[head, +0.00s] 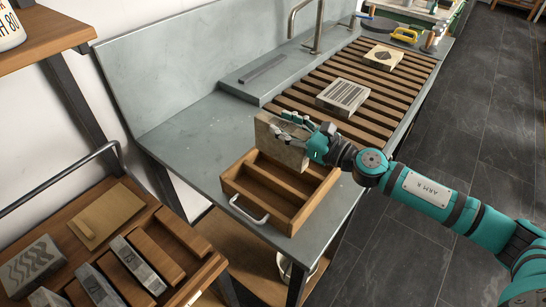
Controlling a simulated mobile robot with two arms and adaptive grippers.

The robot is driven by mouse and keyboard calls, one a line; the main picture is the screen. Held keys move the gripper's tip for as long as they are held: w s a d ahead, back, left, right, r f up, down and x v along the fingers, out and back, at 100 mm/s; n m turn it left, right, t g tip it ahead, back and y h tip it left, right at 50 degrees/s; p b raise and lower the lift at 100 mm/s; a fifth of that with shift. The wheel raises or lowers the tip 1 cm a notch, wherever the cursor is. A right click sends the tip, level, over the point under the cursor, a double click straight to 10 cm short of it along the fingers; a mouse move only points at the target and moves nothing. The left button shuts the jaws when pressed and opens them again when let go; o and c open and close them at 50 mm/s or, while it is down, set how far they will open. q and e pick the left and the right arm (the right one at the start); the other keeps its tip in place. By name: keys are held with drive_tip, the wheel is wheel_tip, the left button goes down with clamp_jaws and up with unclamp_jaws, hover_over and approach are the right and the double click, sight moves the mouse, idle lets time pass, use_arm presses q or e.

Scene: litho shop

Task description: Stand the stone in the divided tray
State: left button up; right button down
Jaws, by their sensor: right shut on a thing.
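The divided tray (233,187) is a wooden box with lengthwise slots and a metal handle. It sits near the end of the grey counter, and its visible slots look empty. My right gripper (287,133) is shut on a grey-beige stone (278,152). The stone is held on edge, upright, at the far side of the tray. Its lower edge is partly behind the tray wall, so I cannot tell whether it touches the tray. My left gripper is not in view.
A slatted wooden rack (312,86) on the counter bears a striped stone (343,95) and a patterned stone (383,57). A tap (318,28) stands behind. At lower left, a wooden cart (88,203) holds more stones in slots. Bare counter (190,132) lies left of the tray.

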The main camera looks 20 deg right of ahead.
sight(287, 156)
drive_tip(key=f, duration=0.1)
drive_tip(key=f+b, duration=0.1)
drive_tip(key=f, duration=0.1)
drive_tip(key=s+d+f, duration=0.1)
drive_tip(key=shift+f+b, duration=0.2)
drive_tip(key=shift+b, duration=0.1)
drive_tip(key=shift+w+a+f, duration=0.15)
drive_tip(key=shift+f, duration=0.05)
drive_tip(key=shift+a+f, duration=0.1)
drive_tip(key=shift+f, duration=0.25)
wheel_tip(287, 156, down, 2)
drive_tip(key=shift+b, duration=0.4)
drive_tip(key=shift+f, duration=0.55)
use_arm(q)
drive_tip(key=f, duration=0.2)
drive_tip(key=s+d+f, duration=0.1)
use_arm(e)
drive_tip(key=c, duration=1.1)
unclamp_jaws()
drive_tip(key=shift+f, duration=0.3)
drive_tip(key=shift+c, duration=0.2)
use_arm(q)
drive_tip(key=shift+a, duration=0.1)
use_arm(e)
drive_tip(key=shift+o, duration=1.2)
